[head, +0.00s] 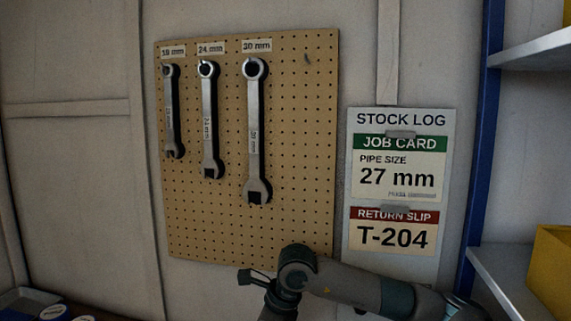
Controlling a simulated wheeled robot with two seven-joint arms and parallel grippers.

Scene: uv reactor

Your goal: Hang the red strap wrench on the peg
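No red strap wrench shows in the head view. A tan pegboard (215,225) hangs on the wall, and a small dark peg (307,58) sticks out near its top right with nothing on it. My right arm comes in from the lower right and bends in front of the board's bottom edge. Dark parts at its end, perhaps my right gripper (256,278), show at the bottom; I cannot tell if the fingers are open or shut, or if they hold anything. My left gripper is out of view.
Three steel wrenches hang on the board: 19 mm (171,112), 24 mm (209,122), 30 mm (255,135). A stock log panel (397,118) is right of it. A blue post (484,130), shelves (530,50) and yellow bin (551,275) stand right. Small items lie lower left.

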